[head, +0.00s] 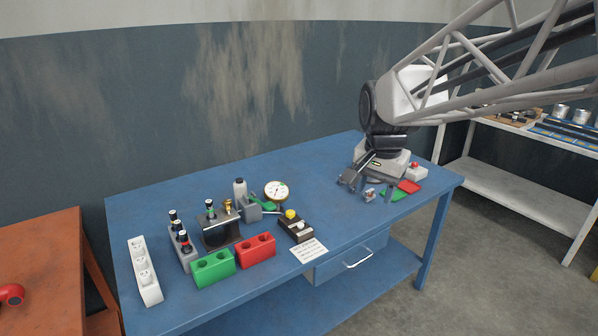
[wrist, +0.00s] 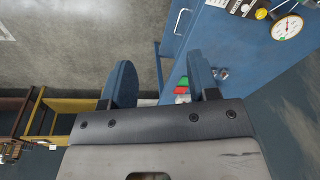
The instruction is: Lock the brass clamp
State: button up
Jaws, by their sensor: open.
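A small brass-coloured fitting (head: 228,205) shows at the top of the dark block stand on the blue table in the head view. It is too small to tell whether it is the brass clamp or whether it is locked. My gripper (head: 370,187) is over the right part of the table, well right of that fitting. In the wrist view my gripper (wrist: 161,80) has its two fingers wide apart with nothing between them. A small metallic piece (head: 369,193) lies close by my gripper; a metallic piece also shows in the wrist view (wrist: 221,73), outside the right finger.
A green pad (head: 392,194) and a red pad (head: 409,187) lie near my gripper. A dial gauge (head: 277,191), a black box with a yellow button (head: 293,226), green (head: 213,268) and red (head: 256,249) holders and a white strip (head: 145,271) crowd the left. The table's back middle is clear.

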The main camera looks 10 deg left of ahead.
jog(key=w+a+f+m, duration=0.1)
jog(key=w+a+m, duration=0.1)
jog(key=w+a, duration=0.65)
jog(key=m+g, duration=0.2)
jog(key=m, duration=0.3)
send_over(228, 201)
jog(key=f, duration=1.4)
jog(key=shift+d+f, duration=0.15)
jog(key=shift+d, duration=0.15)
jog(key=shift+w+a+f, duration=0.1)
jog(key=shift+a+f, duration=0.1)
jog(key=shift+a, duration=0.1)
jog(key=shift+f, duration=0.15)
jog(key=shift+f, duration=3.7)
jog(key=shift+c, duration=0.2)
jog(key=c, duration=0.9)
